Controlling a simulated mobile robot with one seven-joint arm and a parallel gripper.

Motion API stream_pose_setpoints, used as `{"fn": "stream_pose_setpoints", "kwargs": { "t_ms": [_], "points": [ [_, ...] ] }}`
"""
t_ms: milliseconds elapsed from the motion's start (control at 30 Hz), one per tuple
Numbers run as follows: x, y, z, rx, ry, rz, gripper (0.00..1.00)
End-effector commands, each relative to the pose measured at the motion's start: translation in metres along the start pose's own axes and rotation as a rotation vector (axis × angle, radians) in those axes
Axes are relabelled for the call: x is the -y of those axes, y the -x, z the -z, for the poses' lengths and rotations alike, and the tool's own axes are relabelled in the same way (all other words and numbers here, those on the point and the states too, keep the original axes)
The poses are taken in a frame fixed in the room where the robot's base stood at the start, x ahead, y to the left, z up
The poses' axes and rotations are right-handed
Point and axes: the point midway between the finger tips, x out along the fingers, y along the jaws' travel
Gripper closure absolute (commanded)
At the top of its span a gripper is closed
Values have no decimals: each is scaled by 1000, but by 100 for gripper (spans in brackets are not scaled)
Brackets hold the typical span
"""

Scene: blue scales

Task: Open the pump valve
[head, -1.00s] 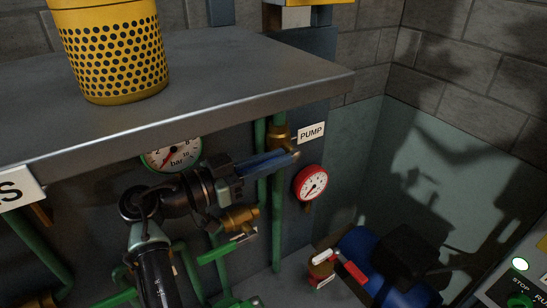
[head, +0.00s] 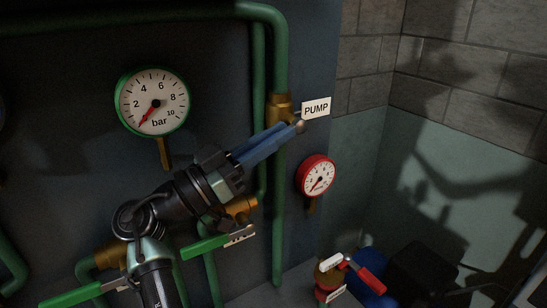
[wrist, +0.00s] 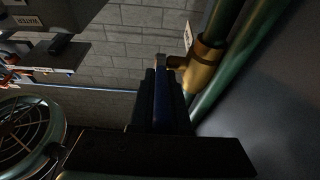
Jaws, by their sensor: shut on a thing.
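The pump valve has a brass body (head: 281,107) on a vertical green pipe, beside a white PUMP label (head: 316,108). The brass body (wrist: 203,65) also shows at the upper right in the wrist view. My gripper (head: 290,134) reaches up from the lower left, its blue fingers in front of the pipe just below the valve. It is shut on the valve's handle, which lies mostly hidden between the fingers. A small grey metal end (head: 300,126) shows at the fingertips. The wrist view shows the shut fingers (wrist: 163,75) beside the brass body.
A green-rimmed gauge (head: 152,102) hangs left of my arm, and a red-rimmed gauge (head: 317,175) is right of the pipe. Green valve handles (head: 206,247) sit below my gripper. A blue motor with a red lever (head: 371,281) stands at the lower right.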

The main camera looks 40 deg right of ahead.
Motion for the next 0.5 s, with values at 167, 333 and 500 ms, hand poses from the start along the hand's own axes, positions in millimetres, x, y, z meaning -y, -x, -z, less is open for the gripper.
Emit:
{"fn": "stream_pose_setpoints", "kwargs": {
  "t_ms": [167,333,500],
  "points": [
    [0,1,-2,-48,-3,1,100],
    [0,1,1,-57,-2,2,100],
    [0,1,1,-57,-2,2,100]
  ]
}}
